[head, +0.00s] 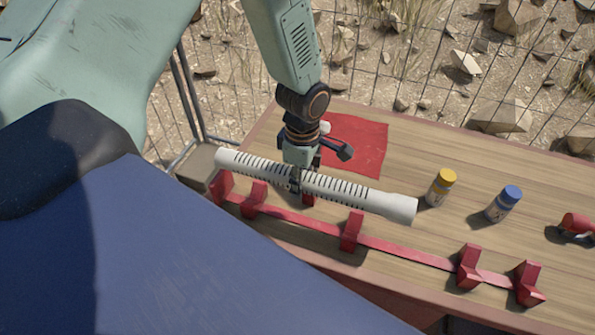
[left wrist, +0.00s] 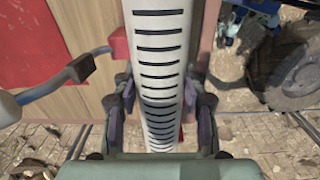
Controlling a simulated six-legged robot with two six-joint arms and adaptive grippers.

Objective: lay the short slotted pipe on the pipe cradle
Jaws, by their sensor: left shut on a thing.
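The short slotted pipe (head: 345,191) is white with dark slots and a plain, wider right end. My left gripper (head: 295,182) is shut around its middle. The left wrist view shows the pipe (left wrist: 158,75) between the two fingers (left wrist: 158,100). The red pipe cradle (head: 395,247) is a long rail with several upright supports along the table's near edge. The pipe appears above and behind the cradle's left part, its right end farther from the rail. Its left end is close to the leftmost support (head: 221,187); contact cannot be told. My right gripper is not in view.
On the wooden table (head: 430,150) stand a yellow-capped bottle (head: 440,187) and a blue-capped bottle (head: 503,203), right of the pipe. A red mat (head: 360,140) lies behind my gripper. A red object (head: 577,224) sits at the right edge. A wire fence runs behind.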

